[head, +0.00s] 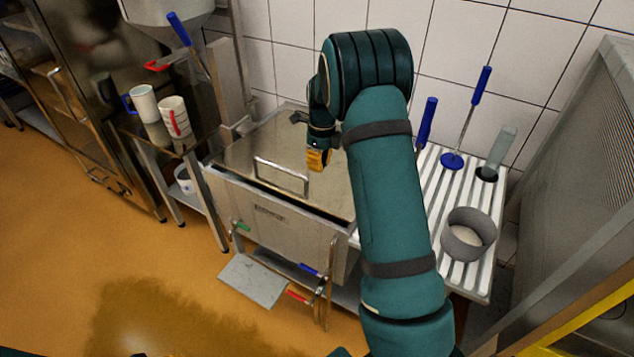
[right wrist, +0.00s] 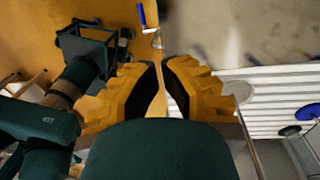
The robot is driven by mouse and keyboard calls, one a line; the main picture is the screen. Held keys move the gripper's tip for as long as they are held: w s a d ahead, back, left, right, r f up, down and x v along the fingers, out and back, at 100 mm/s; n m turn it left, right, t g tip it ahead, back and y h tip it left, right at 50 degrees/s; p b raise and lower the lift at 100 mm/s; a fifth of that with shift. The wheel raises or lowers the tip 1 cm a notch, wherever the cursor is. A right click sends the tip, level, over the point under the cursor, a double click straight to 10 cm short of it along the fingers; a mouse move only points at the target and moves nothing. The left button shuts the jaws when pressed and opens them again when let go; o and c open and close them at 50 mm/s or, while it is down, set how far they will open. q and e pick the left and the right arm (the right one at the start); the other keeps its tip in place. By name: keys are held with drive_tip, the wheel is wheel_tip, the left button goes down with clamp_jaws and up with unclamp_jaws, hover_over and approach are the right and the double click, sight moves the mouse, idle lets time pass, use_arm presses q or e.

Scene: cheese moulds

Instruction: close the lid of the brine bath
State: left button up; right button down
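The brine bath (head: 285,228) is a steel tank with a label on its front, standing against the tiled wall. Its steel lid (head: 235,152) lies almost flat over the top, with a bar handle (head: 281,178) near its front edge. A dark gap shows between the lid's front edge and the tank. My right gripper (head: 318,160) is over the lid, behind the handle; I cannot tell whether it touches the lid. In the right wrist view its yellow fingers (right wrist: 160,72) are close together with only a narrow slit and nothing between them. My left gripper is not in view.
A white ribbed draining table (head: 482,180) on the right holds a grey round mould (head: 469,234) and blue-handled tools. Cups (head: 173,117) stand on a side table at the left. Coloured valve handles (head: 311,270) stick out low at the front. The floor before the bath is mostly clear.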

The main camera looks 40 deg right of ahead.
sight(316, 206)
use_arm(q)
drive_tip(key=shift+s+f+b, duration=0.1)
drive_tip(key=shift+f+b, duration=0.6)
use_arm(e)
drive_tip(key=f, duration=0.4)
drive_tip(key=a+f, duration=0.1)
drive_tip(key=f, duration=0.4)
drive_tip(key=s+f, duration=0.1)
drive_tip(key=f, duration=0.3)
drive_tip(key=shift+a+f, duration=0.3)
drive_tip(key=shift+f, duration=0.05)
drive_tip(key=shift+w, duration=0.1)
